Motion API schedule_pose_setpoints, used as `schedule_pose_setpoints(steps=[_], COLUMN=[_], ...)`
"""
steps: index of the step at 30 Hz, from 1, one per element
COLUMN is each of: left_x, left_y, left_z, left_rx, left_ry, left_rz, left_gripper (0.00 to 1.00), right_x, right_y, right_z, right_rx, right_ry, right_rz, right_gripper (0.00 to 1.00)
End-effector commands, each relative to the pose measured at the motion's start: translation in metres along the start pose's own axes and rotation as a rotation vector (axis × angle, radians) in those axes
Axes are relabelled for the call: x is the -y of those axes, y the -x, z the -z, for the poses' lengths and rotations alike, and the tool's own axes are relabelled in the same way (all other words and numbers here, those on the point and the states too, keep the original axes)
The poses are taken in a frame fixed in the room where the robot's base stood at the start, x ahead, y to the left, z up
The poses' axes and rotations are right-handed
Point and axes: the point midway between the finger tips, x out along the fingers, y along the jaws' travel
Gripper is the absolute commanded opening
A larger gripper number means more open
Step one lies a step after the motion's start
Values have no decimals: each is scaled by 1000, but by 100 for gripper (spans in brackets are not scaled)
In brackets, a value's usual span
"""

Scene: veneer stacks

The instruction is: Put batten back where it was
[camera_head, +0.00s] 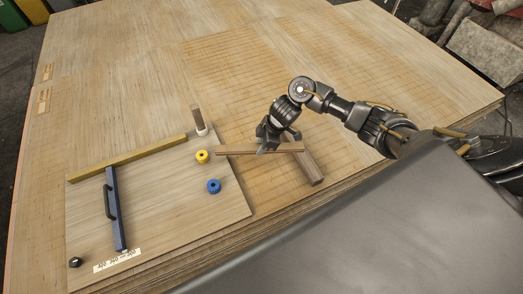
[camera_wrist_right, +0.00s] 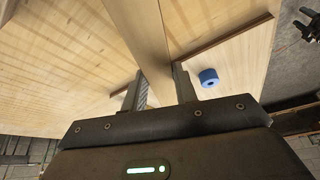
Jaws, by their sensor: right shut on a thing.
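My right gripper (camera_head: 269,146) is shut on a brown wooden batten (camera_head: 232,150). The batten lies crosswise in the picture, its left end near the right edge of the pale board (camera_head: 170,215). In the right wrist view the batten (camera_wrist_right: 146,32) runs away from between the fingers (camera_wrist_right: 160,92). I cannot tell whether it is clear of the surface below. Another brown wooden piece (camera_head: 310,171) lies on the sheets just right of the gripper, partly hidden by the held batten. My left gripper does not show in the head view.
The pale board bears a yellowish strip (camera_head: 127,159), a blue bar with a handle (camera_head: 118,215), a yellow ring (camera_head: 202,156), a blue ring (camera_head: 213,186), an upright piece in a white base (camera_head: 199,121) and a black knob (camera_head: 75,262). The veneer sheets (camera_head: 240,70) behind are clear.

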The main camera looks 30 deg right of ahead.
Motion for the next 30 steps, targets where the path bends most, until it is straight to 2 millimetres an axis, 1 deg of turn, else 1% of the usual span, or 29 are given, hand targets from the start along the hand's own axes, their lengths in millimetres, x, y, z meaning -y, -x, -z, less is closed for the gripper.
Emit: schedule_pose_setpoints(steps=[8, 9, 13, 16, 24, 30], left_x=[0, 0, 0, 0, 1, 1], left_y=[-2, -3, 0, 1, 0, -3], left_z=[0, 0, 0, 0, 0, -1], left_rx=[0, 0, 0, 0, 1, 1], left_ry=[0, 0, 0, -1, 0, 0], left_rz=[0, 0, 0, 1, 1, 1], left_gripper=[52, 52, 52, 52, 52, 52], right_x=[-7, -10, -8, -9, -9, -9], right_y=[-8, -12, -28, -36, -38, -43], right_z=[-5, -8, -14, -17, -18, -20], right_rx=[0, 1, 1, 0, -1, -1], right_ry=[0, -2, -1, 0, 1, 1], right_rz=[-1, -1, 1, 0, -1, -1], right_gripper=[3, 3, 3, 3, 3, 3])
